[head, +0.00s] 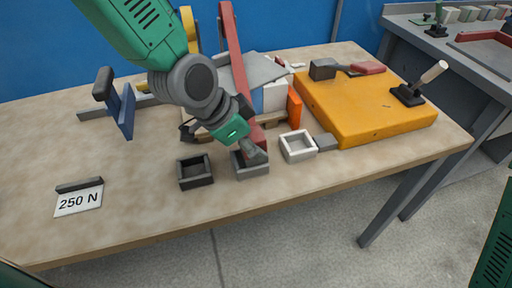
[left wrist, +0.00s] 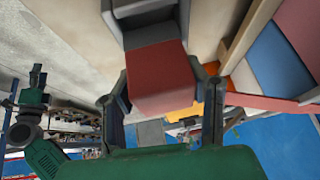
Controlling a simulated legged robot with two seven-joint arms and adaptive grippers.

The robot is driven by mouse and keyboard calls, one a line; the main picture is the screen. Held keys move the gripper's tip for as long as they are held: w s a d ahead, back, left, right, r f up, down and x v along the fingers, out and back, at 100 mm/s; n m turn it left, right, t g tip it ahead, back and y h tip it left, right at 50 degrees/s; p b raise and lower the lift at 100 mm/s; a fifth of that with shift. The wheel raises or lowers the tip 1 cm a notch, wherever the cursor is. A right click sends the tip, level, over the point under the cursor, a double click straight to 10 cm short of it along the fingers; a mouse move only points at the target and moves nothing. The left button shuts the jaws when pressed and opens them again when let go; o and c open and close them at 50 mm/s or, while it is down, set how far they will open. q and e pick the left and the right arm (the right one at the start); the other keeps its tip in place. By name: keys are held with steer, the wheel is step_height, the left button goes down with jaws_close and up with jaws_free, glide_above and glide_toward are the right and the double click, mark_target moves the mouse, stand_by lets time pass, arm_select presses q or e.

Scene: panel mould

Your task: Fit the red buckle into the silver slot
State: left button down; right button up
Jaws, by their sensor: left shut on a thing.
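My left gripper (head: 247,143) is low over the front middle of the table, at the silver slot (head: 252,171), a small grey open-topped box. In the left wrist view my left gripper (left wrist: 163,88) is shut on the red buckle (left wrist: 160,70), a plain red block between its two fingers. The buckle's far end meets the grey wall of the silver slot (left wrist: 150,32). I cannot tell how far it sits inside. In the head view the gripper largely hides the buckle. My right gripper is not in view.
A black box (head: 195,184) stands left of the silver slot and a white box (head: 298,156) right of it. A tall red bar (head: 231,55) rises close behind the gripper. An orange slab (head: 365,110) lies at right.

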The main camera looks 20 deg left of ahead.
arm_select(q)
steer(key=shift+s+a+f, duration=0.1)
steer(key=shift+a+f, duration=0.7)
steer(key=shift+a, duration=0.3)
steer(key=c, duration=1)
jaws_free()
steer(key=shift+c, duration=0.2)
steer(key=shift+o, duration=0.8)
steer(key=shift+d+r, duration=0.1)
steer(key=shift+d, duration=0.2)
steer(key=shift+d+r, duration=0.1)
steer(key=shift+d, duration=0.55)
steer(key=shift+d+r, duration=0.15)
steer(key=shift+r, duration=0.3)
steer(key=a+p+v, duration=0.1)
steer(key=p+v, duration=0.2)
steer(key=v, duration=0.8)
steer(key=shift+a, duration=0.35)
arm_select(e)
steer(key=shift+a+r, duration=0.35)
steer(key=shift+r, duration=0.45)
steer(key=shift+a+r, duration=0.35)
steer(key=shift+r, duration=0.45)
